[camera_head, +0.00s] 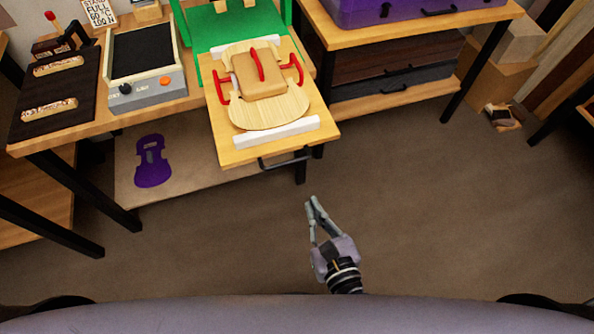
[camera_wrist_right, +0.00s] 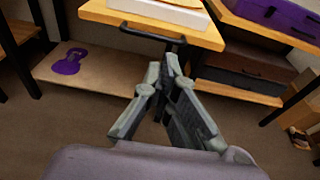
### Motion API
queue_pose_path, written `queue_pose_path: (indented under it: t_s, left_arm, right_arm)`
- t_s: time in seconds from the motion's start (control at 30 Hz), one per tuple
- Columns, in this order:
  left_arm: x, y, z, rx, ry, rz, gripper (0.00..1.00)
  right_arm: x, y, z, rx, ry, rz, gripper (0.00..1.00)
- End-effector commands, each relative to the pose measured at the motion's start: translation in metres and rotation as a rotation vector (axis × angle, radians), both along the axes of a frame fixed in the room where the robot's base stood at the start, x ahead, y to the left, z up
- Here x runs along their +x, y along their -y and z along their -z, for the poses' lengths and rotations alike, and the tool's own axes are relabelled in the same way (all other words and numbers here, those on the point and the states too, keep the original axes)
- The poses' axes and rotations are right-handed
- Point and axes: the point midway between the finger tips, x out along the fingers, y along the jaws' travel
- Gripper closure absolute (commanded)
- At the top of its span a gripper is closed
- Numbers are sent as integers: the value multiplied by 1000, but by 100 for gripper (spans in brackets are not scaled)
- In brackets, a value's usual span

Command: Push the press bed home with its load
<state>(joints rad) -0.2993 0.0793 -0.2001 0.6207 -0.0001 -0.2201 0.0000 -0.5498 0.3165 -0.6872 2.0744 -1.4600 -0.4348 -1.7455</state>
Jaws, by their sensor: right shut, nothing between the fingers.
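The wooden press bed (camera_head: 227,151) sticks out toward me from the green press frame (camera_head: 210,30). Its load is a pale wooden violin plate (camera_head: 292,105) with a tan block (camera_head: 262,84) on top. Red clamps (camera_head: 222,87) stand at its sides and white bars lie under it. A black handle (camera_head: 285,160) is on the bed's front edge; it also shows in the right wrist view (camera_wrist_right: 152,35). My right gripper (camera_head: 313,200) is shut and empty, in front of and below the handle, apart from it. My left gripper is out of view.
A grey device with a dark plate (camera_head: 145,92) and a dark mat (camera_head: 55,100) are on the bench left of the bed. A purple violin-shaped piece (camera_head: 152,162) lies on the lower shelf. Shelving with a purple case (camera_head: 400,8) stands right. The floor in front is clear.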

Motion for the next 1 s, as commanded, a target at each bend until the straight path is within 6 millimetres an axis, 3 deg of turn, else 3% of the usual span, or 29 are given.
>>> queue_pose_path:
  t_s: [0.3, 0.5, 0.7, 1.0]
  left_arm:
    - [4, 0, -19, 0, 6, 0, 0]
    - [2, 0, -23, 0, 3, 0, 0]
    - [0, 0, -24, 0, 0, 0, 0]
    - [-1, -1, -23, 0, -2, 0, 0]
  right_arm:
    - [65, -21, 11, 3, 0, 3, 100]
    - [96, -32, 19, 4, -1, 2, 100]
    - [110, -36, 23, 4, -2, 2, 100]
    - [112, -37, 24, 4, -3, 1, 100]
